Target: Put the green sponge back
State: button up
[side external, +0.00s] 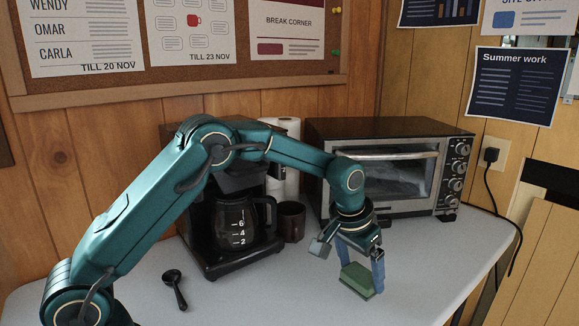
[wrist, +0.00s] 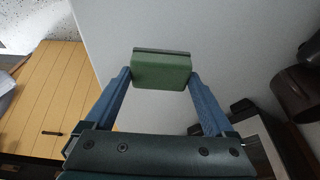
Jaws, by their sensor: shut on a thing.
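The green sponge (side external: 358,277) is a small block with a darker layer along one face. My gripper (side external: 361,268) is shut on it, in front of the toaster oven. In the wrist view the sponge (wrist: 161,70) sits between the two blue fingers of my gripper (wrist: 160,82), one finger against each end. In the side view it is low over the grey table (side external: 420,270). I cannot tell whether its underside touches the table.
A toaster oven (side external: 400,180) stands behind my gripper. A coffee maker with a glass jug (side external: 237,224) stands to the left, with a dark mug (side external: 291,221) beside it. A black scoop (side external: 175,287) lies at front left. The table's front right is clear.

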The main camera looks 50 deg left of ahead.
aim_at(358, 287)
jog(key=shift+f, duration=2)
jog(key=shift+f, duration=0.1)
jog(key=o, duration=1)
jog(key=v, duration=1.1)
jog(key=s+a+r+t, duration=0.1)
jog(key=s+r, duration=0.2)
jog(key=s, duration=0.3)
jog(key=s+a+r, duration=0.1)
jog(key=s+r, duration=0.3)
jog(key=s, duration=0.1)
jog(key=shift+t, duration=0.6)
jog(key=shift+s+a+f, duration=0.15)
jog(key=shift+s+f, duration=0.4)
jog(key=shift+s, duration=1.3)
jog(key=shift+s+a+f, duration=0.2)
jog(key=shift+s+f, duration=0.35)
jog(key=shift+s, duration=1.3)
jog(key=shift+s+a+f, duration=0.15)
jog(key=shift+s+f, duration=0.4)
jog(key=shift+s, duration=1.3)
